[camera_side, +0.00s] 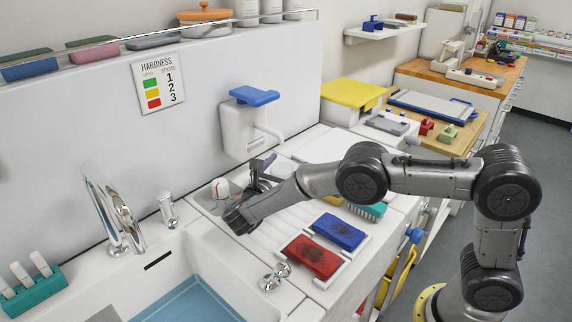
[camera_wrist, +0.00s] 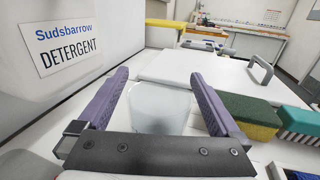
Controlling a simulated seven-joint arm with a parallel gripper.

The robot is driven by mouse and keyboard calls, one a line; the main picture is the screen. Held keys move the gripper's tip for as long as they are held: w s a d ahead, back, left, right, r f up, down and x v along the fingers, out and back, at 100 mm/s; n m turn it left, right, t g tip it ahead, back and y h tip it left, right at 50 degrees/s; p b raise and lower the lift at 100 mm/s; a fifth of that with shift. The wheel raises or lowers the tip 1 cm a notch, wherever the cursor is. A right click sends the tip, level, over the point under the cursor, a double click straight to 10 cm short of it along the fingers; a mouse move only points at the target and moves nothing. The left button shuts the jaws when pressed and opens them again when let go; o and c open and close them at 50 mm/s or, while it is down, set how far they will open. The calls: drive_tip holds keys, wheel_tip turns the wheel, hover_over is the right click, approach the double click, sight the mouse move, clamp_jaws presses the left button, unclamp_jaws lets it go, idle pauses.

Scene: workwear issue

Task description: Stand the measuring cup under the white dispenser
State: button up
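The measuring cup (camera_wrist: 160,108) is a clear, pale bluish cup, upright and centred between my gripper's two purple fingers in the wrist view. My gripper (camera_wrist: 160,78) has its fingers set wide apart on either side of the cup; I cannot tell whether they touch its walls. In the side view my gripper (camera_side: 262,168) is low over the counter, below and beside the dispenser's body, and largely hides the cup. The white dispenser (camera_side: 240,130) with a blue top lever hangs on the wall. Its detergent label (camera_wrist: 67,42) shows close on the left in the wrist view.
A white thing with a red mark (camera_side: 220,188) stands left of my gripper. Red (camera_side: 313,257) and blue (camera_side: 338,231) pads lie on the counter in front. A green-yellow sponge (camera_wrist: 250,115) and teal brush (camera_wrist: 300,125) are on the right. The sink (camera_side: 190,300) is at front left.

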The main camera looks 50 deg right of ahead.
drive_tip(key=shift+r, duration=0.1)
drive_tip(key=v, duration=1.2)
drive_tip(key=w+a+r+n+t+y, duration=0.1)
drive_tip(key=w+r+n+t+y, duration=0.65)
drive_tip(key=w+r+n, duration=0.35)
drive_tip(key=s+a+r+n+t+y, duration=0.25)
drive_tip(key=s+r+n+y, duration=0.9)
drive_tip(key=n, duration=1.15)
drive_tip(key=s+d+f+n+g, duration=0.3)
drive_tip(key=s+f+n, duration=0.1)
drive_tip(key=s, duration=0.6)
drive_tip(key=s+d+f+n+g+h, duration=0.1)
drive_tip(key=s+d+f+n+g, duration=0.2)
drive_tip(key=s+n, duration=0.4)
drive_tip(key=s+d+f+n+g, duration=0.3)
drive_tip(key=s+f+n, duration=0.2)
drive_tip(key=s, duration=0.7)
drive_tip(key=shift+s+d+n+h, duration=0.3)
drive_tip(key=shift+s+n, duration=0.1)
drive_tip(key=shift+n, duration=0.1)
